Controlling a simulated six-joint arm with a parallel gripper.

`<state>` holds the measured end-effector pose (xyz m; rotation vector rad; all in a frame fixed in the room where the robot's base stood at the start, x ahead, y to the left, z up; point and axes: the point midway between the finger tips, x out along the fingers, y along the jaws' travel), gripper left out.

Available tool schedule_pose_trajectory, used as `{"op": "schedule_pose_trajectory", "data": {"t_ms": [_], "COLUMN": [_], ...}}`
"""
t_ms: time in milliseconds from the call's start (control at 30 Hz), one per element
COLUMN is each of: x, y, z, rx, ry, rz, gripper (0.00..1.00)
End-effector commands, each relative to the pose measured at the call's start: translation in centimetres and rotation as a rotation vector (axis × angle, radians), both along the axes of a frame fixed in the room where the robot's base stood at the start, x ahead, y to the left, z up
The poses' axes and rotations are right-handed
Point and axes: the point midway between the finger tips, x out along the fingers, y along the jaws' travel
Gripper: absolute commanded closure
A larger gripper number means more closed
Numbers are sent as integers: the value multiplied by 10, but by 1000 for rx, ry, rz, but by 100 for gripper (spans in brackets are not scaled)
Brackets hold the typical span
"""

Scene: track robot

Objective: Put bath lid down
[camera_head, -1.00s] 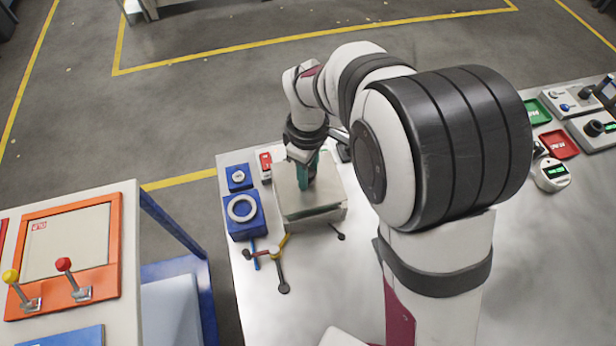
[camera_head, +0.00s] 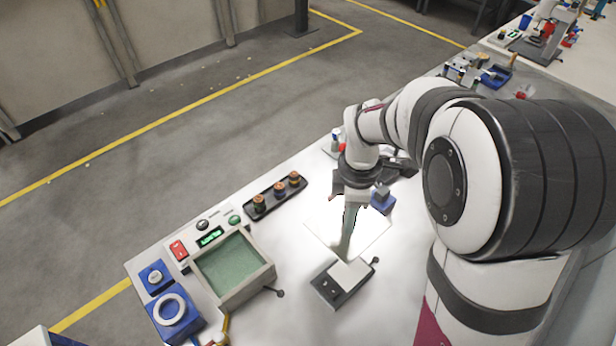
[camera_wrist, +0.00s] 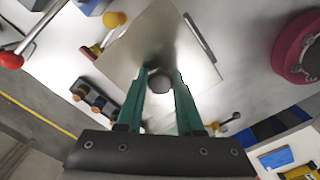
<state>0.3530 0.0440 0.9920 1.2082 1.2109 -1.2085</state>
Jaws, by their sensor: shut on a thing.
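The bath lid is a pale square metal plate (camera_head: 322,228); in the wrist view, it spreads out beyond the fingers (camera_wrist: 168,30). My gripper (camera_head: 349,230) is shut on the lid's dark round knob (camera_wrist: 160,79), between its green fingers (camera_wrist: 160,90). The lid is held above the bench, to the right of the bath. The bath (camera_head: 263,279) is an open grey box with green liquid inside, and it stands uncovered at the left of the bench in the head view.
A small dark device (camera_head: 328,292) with a pale top lies beside the lid, partly hidden. A black rack (camera_head: 277,197) with several brown-capped bottles stands behind the bath. Blue boxes (camera_head: 172,312) stand left of the bath. Bare bench lies in front of the bath and device.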

Motion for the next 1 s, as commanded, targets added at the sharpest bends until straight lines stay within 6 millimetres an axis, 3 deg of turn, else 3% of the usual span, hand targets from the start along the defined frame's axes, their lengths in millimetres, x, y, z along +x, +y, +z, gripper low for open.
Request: {"op": "schedule_pose_trajectory", "data": {"t_ms": [100, 167, 533, 667, 833, 1000], "x": [2, 3, 26, 29, 28, 29], "y": [-29, -30, 65, 76, 77, 77], "z": [-12, -18, -78, -90, -122, -125], "rx": [1, 1, 1, 0, 0, 1], "ry": [0, 1, 0, 1, 2, -3], "rz": [-3, 0, 4, 1, -1, 0], "gripper": [100, 100, 100, 100, 100, 100]}}
